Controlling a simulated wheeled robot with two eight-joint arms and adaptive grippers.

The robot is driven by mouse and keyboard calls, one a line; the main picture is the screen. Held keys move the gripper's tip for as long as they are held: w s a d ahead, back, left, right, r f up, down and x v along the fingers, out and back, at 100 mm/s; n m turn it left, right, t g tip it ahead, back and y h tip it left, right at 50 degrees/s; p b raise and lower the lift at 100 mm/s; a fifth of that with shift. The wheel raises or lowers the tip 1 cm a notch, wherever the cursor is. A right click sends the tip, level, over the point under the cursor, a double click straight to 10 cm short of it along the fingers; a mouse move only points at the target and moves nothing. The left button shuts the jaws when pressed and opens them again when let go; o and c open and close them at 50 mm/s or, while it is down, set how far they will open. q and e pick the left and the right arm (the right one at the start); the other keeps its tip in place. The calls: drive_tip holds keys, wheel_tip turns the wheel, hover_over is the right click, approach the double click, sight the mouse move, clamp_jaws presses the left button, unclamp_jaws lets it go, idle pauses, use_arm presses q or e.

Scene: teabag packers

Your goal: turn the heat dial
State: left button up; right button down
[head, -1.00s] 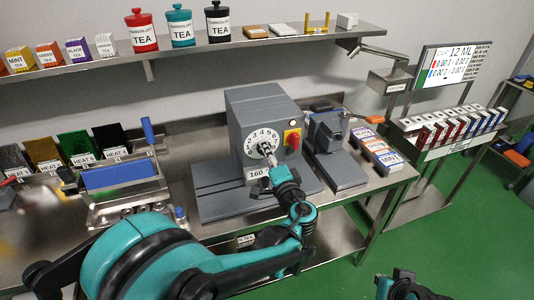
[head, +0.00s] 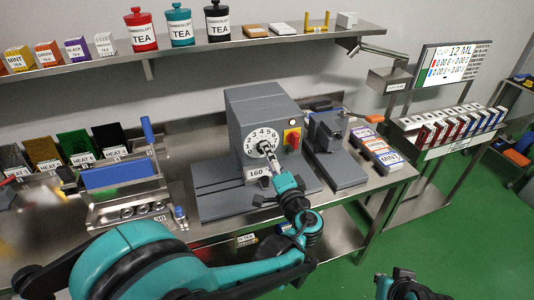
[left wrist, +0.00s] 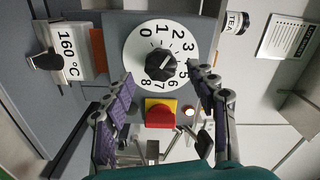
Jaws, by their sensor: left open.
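The heat dial is a white disc (head: 253,147) on the front of a grey machine (head: 260,105), numbered 0 to 8 with a black knob. In the left wrist view the black knob (left wrist: 161,66) sits in the middle of the white disc.
A red-and-yellow switch (left wrist: 160,112) sits beside the dial, with a small lit button by it. A 160 °C label (head: 258,172) is below the dial. A grey press (head: 335,150) stands to the right, a blue-lidded metal unit (head: 118,175) to the left.

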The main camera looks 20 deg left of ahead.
use_arm(q)
drive_tip(key=v, duration=0.9)
drive_tip(key=shift+s+d, duration=0.1)
drive_tip(key=s+a+f+n+g+h, duration=0.3)
drive_tip(key=s+a+f+g, duration=0.3)
drive_tip(key=a, duration=0.4)
drive_tip(key=s+d+f+n+g+h, duration=0.1)
drive_tip(key=s+d+f+n+h, duration=0.1)
drive_tip(key=s+f+n+h, duration=0.3)
drive_tip(key=s+h, duration=0.2)
drive_tip(key=s, duration=0.2)
drive_tip(key=shift+d+g, duration=0.3)
drive_tip(key=shift+g, duration=0.1)
